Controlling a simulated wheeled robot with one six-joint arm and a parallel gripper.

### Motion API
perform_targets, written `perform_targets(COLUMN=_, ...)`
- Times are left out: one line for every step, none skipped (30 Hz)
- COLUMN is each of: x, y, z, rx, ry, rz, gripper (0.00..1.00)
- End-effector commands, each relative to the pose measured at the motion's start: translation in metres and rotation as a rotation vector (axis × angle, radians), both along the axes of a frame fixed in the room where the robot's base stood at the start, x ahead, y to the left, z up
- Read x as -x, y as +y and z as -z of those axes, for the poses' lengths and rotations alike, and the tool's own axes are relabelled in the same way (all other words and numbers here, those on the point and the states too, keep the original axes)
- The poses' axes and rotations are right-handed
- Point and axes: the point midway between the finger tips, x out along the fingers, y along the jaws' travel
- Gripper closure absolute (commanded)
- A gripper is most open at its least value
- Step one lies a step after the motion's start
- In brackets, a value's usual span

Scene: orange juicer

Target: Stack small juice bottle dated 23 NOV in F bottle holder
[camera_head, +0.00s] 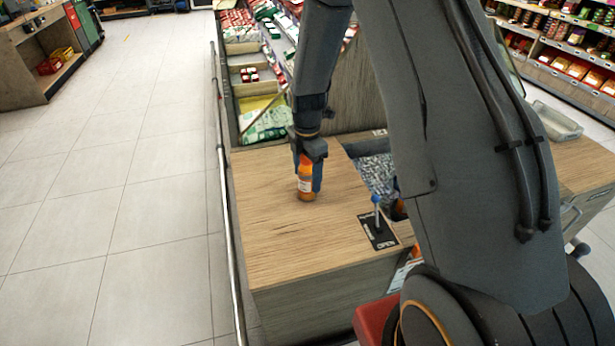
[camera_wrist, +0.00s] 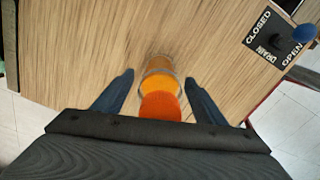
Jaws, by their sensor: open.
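A small orange juice bottle (camera_head: 306,183) with an orange cap and a pale label stands upright on the wooden counter (camera_head: 268,225). My gripper (camera_head: 308,172) points down at it from above. In the wrist view the bottle (camera_wrist: 160,98) is between the two open fingers of my gripper (camera_wrist: 158,90), with a visible gap on each side. The date on the label is too small to read. I cannot make out any holder marked F in either view.
A drain lever with a blue knob (camera_head: 376,199) rises from a black plate to the right of the bottle. A glass-like panel lies behind it. The counter's left part is clear.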

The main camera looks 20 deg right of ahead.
Motion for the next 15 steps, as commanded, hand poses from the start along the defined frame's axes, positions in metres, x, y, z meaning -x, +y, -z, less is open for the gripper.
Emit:
perform_targets(x=0.0, y=0.0001, z=0.0011, rx=0.0, ry=0.0, rz=0.0, gripper=0.35)
perform_targets(x=-0.0001, y=0.0001, z=0.0014, rx=0.0, ry=0.0, rz=0.0, gripper=0.35)
perform_targets(x=-0.0001, y=0.0001, z=0.0015, rx=0.0, ry=0.0, rz=0.0, gripper=0.35)
perform_targets(x=-0.0002, y=0.0002, z=0.0015, rx=0.0, ry=0.0, rz=0.0, gripper=0.35)
perform_targets(x=-0.0001, y=0.0001, z=0.0015, rx=0.0, ry=0.0, rz=0.0, gripper=0.35)
perform_targets(x=-0.0001, y=0.0001, z=0.0014, rx=0.0, ry=0.0, rz=0.0, gripper=0.35)
perform_targets(x=-0.0001, y=0.0001, z=0.0014, rx=0.0, ry=0.0, rz=0.0, gripper=0.35)
perform_targets(x=-0.0001, y=0.0001, z=0.0014, rx=0.0, ry=0.0, rz=0.0, gripper=0.4)
perform_targets(x=-0.0001, y=0.0001, z=0.0014, rx=0.0, ry=0.0, rz=0.0, gripper=0.47)
perform_targets(x=-0.0001, y=0.0001, z=0.0013, rx=0.0, ry=0.0, rz=0.0, gripper=0.52)
perform_targets(x=0.0, y=0.0001, z=0.0013, rx=0.0, ry=0.0, rz=0.0, gripper=0.57)
perform_targets(x=0.0, y=0.0001, z=0.0013, rx=0.0, ry=0.0, rz=0.0, gripper=0.64)
perform_targets(x=0.0, y=0.0001, z=0.0013, rx=0.0, ry=0.0, rz=0.0, gripper=0.69)
perform_targets(x=0.0, y=0.0001, z=0.0013, rx=0.0, ry=0.0, rz=0.0, gripper=0.74)
perform_targets(x=0.0, y=0.0001, z=0.0012, rx=0.0, ry=0.0, rz=0.0, gripper=0.8)
